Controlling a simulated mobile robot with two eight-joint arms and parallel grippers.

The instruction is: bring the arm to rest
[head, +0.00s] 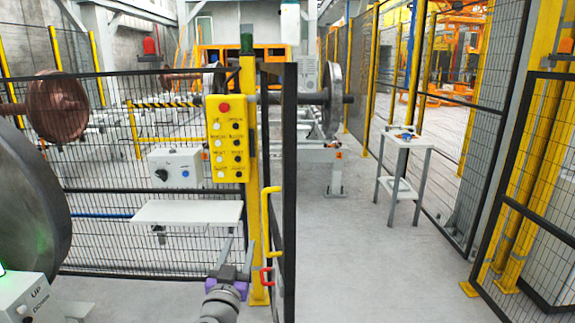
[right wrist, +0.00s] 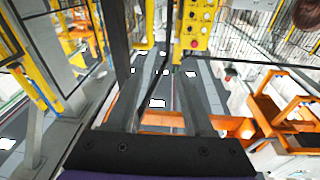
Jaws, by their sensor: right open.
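My right gripper (head: 238,246) comes up from the bottom middle of the head view, past a grey wrist with purple parts. Its fingers stand just below and right of the white shelf (head: 188,213), left of the yellow gate post. In the right wrist view the two grey fingers (right wrist: 171,62) are spread apart with nothing held between them. My left gripper is not in the head view.
A yellow button panel (head: 226,139) hangs on the mesh fence, beside a white box (head: 176,167). A yellow handle (head: 270,220) and a red handle (head: 266,276) are close to the gripper. A small table (head: 407,141) stands right; the floor between is clear.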

